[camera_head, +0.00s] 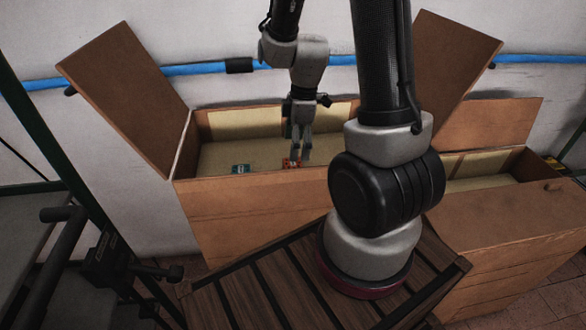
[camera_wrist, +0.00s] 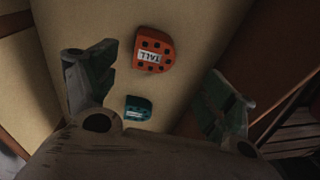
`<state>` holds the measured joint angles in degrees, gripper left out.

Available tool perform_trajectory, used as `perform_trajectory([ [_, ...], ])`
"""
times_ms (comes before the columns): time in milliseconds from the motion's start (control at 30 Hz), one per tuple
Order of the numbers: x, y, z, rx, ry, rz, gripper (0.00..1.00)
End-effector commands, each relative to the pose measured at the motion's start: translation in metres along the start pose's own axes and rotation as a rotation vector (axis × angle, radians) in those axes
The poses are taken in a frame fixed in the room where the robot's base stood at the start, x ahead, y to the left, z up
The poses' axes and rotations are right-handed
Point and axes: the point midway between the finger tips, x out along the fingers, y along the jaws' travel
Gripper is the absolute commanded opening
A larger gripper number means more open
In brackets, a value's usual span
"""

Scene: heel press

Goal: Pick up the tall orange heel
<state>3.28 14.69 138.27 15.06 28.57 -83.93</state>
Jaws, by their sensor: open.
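The tall orange heel (camera_wrist: 155,49) lies on the pale floor of the cardboard box (camera_head: 250,194); its white label reads TALL, upside down in the wrist view. In the head view the orange heel (camera_head: 291,163) is partly hidden by my gripper (camera_head: 299,155), which reaches down into the box. In the wrist view my gripper (camera_wrist: 160,100) is open and empty, its fingers spread to either side, with the heel beyond and between them. I cannot tell the exact height of the fingertips above the heel.
A smaller teal heel (camera_wrist: 138,108) lies close to the orange one; it also shows in the head view (camera_head: 241,168). The box walls and raised flaps (camera_head: 122,95) surround the opening. A second cardboard box (camera_head: 510,210) stands at the right.

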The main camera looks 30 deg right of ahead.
Motion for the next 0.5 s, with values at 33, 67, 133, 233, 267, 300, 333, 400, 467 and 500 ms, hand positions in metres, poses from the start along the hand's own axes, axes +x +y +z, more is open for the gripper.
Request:
perform_trajectory([
  [33, 0.0, 0.003, -0.001, -0.065, 0.003, 0.015, 0.84],
  [67, 0.0, 0.004, -0.001, -0.102, 0.004, 0.021, 0.84],
  [133, 0.0, 0.007, -0.001, -0.163, 0.003, 0.031, 0.84],
  [233, 0.006, 0.006, -0.001, -0.202, 0.002, 0.029, 0.84],
  [267, 0.009, 0.006, -0.001, -0.204, 0.002, 0.027, 0.84],
  [300, 0.014, 0.006, -0.001, -0.205, 0.002, 0.027, 0.84],
  [333, 0.017, 0.007, -0.001, -0.204, 0.002, 0.027, 0.84],
  [400, 0.026, 0.007, -0.001, -0.204, 0.001, 0.027, 0.84],
  [467, 0.033, 0.007, -0.001, -0.202, 0.001, 0.026, 0.84],
  [500, 0.039, 0.007, -0.001, -0.203, 0.001, 0.026, 0.84],
])
